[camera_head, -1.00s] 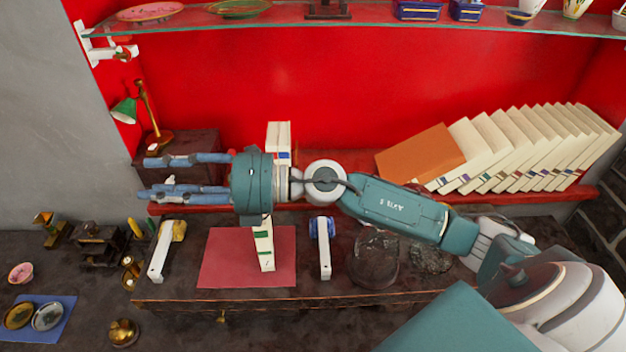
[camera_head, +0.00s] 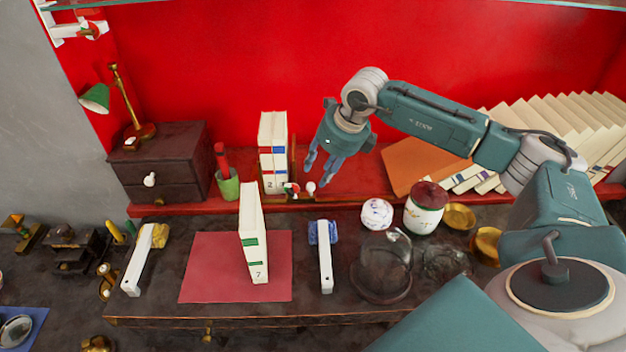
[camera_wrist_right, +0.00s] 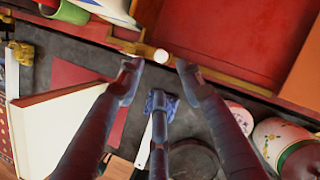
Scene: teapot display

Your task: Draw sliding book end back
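The sliding book end (camera_head: 293,160) is a thin brown upright plate on the red shelf, right beside two white books (camera_head: 272,150). A white round knob (camera_head: 310,187) sits low at its front. My right gripper (camera_head: 322,170) points down just above and right of the knob, with its fingers spread. In the right wrist view the knob (camera_wrist_right: 160,56) shows just beyond the gap between the open fingertips (camera_wrist_right: 159,68); I cannot tell whether they touch it. My left gripper is out of view.
A white book marked 7 (camera_head: 254,235) stands on a red mat (camera_head: 205,270) in front. A green cup (camera_head: 228,185) is left of the shelf books. Leaning books and an orange one (camera_head: 410,165) lie right. A glass dome (camera_head: 382,270) and jar (camera_head: 424,208) stand front right.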

